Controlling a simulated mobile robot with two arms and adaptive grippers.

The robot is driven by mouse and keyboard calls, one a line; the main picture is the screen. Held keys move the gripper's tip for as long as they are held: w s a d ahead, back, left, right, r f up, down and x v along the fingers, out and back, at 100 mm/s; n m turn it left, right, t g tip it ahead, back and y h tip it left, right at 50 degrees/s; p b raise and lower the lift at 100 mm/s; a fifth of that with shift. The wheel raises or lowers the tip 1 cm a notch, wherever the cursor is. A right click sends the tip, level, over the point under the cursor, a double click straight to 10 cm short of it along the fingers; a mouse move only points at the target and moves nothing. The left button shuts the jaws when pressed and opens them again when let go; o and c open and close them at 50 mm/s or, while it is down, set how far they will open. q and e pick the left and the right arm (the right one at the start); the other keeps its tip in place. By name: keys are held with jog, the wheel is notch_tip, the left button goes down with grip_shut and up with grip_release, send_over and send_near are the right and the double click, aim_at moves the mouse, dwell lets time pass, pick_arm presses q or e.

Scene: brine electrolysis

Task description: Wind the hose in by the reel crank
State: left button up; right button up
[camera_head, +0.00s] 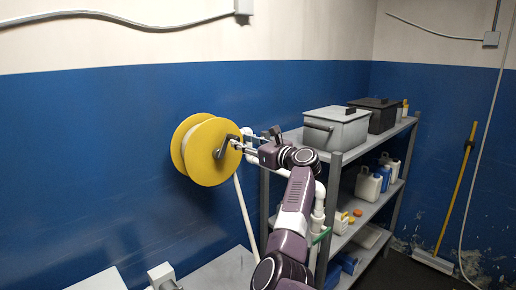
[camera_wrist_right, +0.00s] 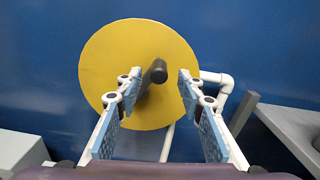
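The yellow hose reel (camera_head: 208,160) is on the blue wall, and its disc (camera_wrist_right: 112,55) fills the middle of the right wrist view. Its dark crank (camera_head: 221,150) sticks out from the disc's face, with the grip end (camera_wrist_right: 156,72) toward the camera. A white hose (camera_head: 245,217) hangs down from the reel. My right gripper (camera_head: 243,144) is at the crank. In the right wrist view its fingers (camera_wrist_right: 157,88) are apart, one on each side of the crank grip, with gaps visible. My left gripper is not in view.
A grey metal shelf (camera_head: 337,160) stands right of the reel, close to my right arm. It holds a grey lidded box (camera_head: 336,130), a black box (camera_head: 374,117) and white jugs (camera_head: 368,184). A yellow-handled broom (camera_head: 456,190) leans in the right corner.

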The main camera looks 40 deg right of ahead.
jog(key=s, duration=0.8)
jog(key=shift+d, duration=0.2)
dwell(0.3)
